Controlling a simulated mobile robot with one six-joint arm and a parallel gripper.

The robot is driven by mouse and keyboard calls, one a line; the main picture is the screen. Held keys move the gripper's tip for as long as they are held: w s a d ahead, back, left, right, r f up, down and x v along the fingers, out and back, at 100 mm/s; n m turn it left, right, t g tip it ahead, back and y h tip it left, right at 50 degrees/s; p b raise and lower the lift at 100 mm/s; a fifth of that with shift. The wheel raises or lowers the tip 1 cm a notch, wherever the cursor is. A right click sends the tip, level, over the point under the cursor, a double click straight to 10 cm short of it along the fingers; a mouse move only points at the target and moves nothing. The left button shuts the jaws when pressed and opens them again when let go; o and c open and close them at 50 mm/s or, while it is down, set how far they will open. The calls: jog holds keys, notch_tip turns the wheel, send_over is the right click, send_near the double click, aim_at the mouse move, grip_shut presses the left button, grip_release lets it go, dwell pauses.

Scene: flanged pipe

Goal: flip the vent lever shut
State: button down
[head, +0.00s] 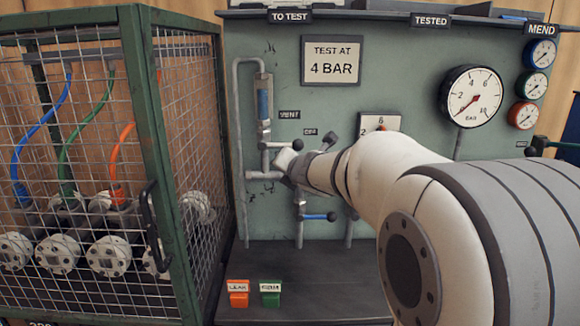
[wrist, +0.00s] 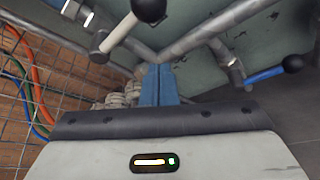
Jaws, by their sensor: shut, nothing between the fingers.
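The vent lever (head: 280,145) is a pale grey handle with a black ball knob, just below the VENT label (head: 289,114). In the head view it points right from the valve on the upright pipe. In the wrist view the same grey lever (wrist: 121,33) shows at the top, its black knob at the upper right end. My gripper (wrist: 160,68) has its blue fingers together and empty, below the lever in the picture and apparently apart from it. In the head view my wrist hides most of the gripper, close below the lever.
A second valve with a blue handle (head: 315,217) and black knob sits lower right; it also shows in the wrist view (wrist: 264,75). A wire cage (head: 180,110) with hoses stands left. Pipes (head: 240,110) run along the panel. A round gauge (head: 472,96) hangs right.

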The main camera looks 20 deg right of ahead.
jog(key=p+v, duration=0.2)
jog(key=v, duration=0.5)
jog(key=shift+r, duration=0.15)
jog(key=shift+a, duration=0.1)
jog(key=s+d+r+m+g+h+p, duration=0.2)
jog(key=s+r+m+g+h+p, duration=0.25)
jog(key=s+m+p, duration=0.95)
jog(key=s+a+m+g+y+p, duration=0.4)
jog(key=s+a+m+g+p, duration=0.3)
jog(key=s+m, duration=0.5)
jog(key=shift+a+r+m+p, duration=0.25)
jog(key=shift+m+p, duration=0.15)
jog(key=shift+m, duration=0.4)
